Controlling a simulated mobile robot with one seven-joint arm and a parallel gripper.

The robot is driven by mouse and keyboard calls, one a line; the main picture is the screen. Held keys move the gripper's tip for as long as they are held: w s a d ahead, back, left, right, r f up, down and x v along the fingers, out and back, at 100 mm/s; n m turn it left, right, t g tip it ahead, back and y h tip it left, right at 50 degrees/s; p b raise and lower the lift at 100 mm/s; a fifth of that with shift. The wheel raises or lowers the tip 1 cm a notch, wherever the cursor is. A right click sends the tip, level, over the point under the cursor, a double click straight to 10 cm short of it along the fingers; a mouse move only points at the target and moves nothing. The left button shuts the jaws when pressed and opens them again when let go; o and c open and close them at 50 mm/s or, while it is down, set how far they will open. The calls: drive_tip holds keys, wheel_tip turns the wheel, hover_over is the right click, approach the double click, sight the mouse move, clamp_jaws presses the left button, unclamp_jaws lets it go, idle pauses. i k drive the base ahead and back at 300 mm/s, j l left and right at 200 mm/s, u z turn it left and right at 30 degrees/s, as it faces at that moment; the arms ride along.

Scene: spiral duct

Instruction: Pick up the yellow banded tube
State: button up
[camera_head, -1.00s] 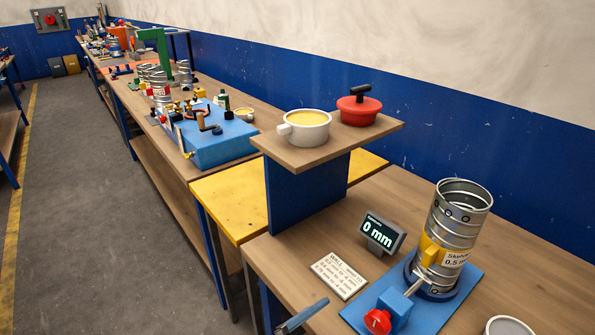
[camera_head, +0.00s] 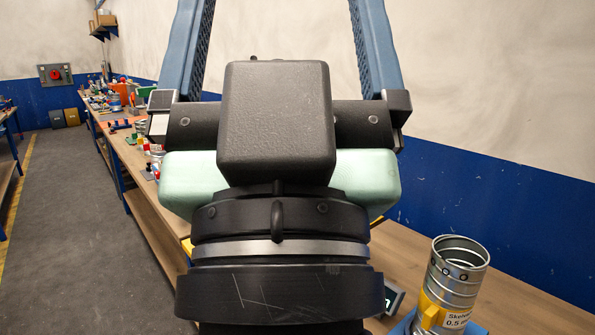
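My gripper (camera_head: 282,35) fills the middle of the view, raised in front of the camera. Its two blue fingers point up, stand wide apart, and have nothing between them; their tips are cut off by the top edge. A grey spiral metal tube (camera_head: 457,268) stands upright at the lower right, with a yellow piece (camera_head: 432,311) on its side and a white label. The gripper is up and left of it, not touching.
The near wooden bench (camera_head: 525,285) runs along the blue and white wall, bare to the right of the tube. A small display (camera_head: 394,300) is mostly hidden behind my wrist. The long far bench (camera_head: 150,207) holds clutter. Open floor (camera_head: 80,200) lies left.

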sight(456, 267)
drive_tip(key=i+l, duration=0.65)
drive_tip(key=l, duration=0.2)
